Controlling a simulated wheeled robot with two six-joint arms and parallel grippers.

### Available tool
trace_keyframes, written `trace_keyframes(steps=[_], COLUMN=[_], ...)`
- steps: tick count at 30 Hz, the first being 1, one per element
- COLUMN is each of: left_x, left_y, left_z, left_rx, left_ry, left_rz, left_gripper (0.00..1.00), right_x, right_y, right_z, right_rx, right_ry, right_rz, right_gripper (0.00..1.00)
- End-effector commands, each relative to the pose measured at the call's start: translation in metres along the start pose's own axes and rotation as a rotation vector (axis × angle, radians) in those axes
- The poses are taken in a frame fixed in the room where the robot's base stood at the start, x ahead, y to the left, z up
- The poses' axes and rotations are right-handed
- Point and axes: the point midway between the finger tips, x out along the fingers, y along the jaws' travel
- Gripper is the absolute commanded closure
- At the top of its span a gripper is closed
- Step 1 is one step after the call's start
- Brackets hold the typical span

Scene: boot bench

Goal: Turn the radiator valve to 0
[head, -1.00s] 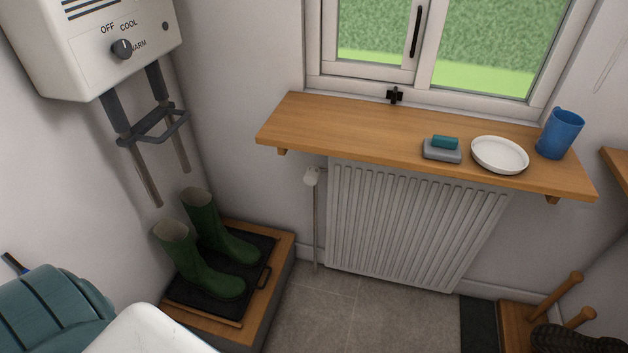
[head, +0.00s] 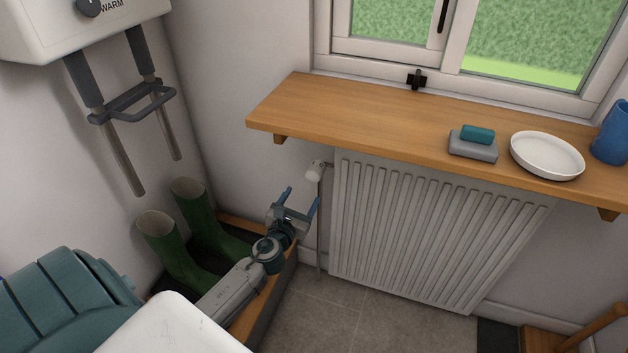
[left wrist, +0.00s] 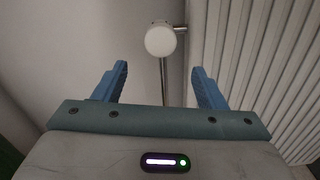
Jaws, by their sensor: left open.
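The white radiator valve (head: 315,171) sits at the upper left corner of the radiator (head: 420,230), below the wooden shelf. My left gripper (head: 300,200) is open and empty, a little below and left of the valve in the head view, apart from it. In the left wrist view the valve's round white face (left wrist: 160,40) shows ahead, beyond and between the two blue fingers (left wrist: 160,82). A thin pipe runs down from it. No number on the valve can be read. My right gripper is not in view.
The wooden shelf (head: 370,122) overhangs the valve and radiator; it carries a soap dish (head: 472,150), a white plate (head: 547,155) and a blue cup (head: 611,135). Green boots (head: 165,240) stand on a low bench behind my left arm. A heater (head: 60,25) hangs at upper left.

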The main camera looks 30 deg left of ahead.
Motion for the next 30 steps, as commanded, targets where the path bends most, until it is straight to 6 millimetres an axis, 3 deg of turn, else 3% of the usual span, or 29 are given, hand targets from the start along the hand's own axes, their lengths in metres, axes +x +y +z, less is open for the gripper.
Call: trace_keyframes(steps=[5,18,30], left_x=[0.018,0.093,0.107], left_y=[0.000,0.000,0.000], left_z=[0.006,0.005,0.005], left_rx=[0.024,0.018,0.019], left_ry=[-0.012,-0.010,-0.008], left_rz=[0.002,0.001,0.000], left_gripper=[0.35,0.35,0.35], right_x=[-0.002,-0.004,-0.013], right_y=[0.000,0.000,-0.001], right_z=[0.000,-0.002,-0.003], right_rx=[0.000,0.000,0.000], right_ry=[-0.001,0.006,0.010], right_rz=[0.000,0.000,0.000], right_gripper=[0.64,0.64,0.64])
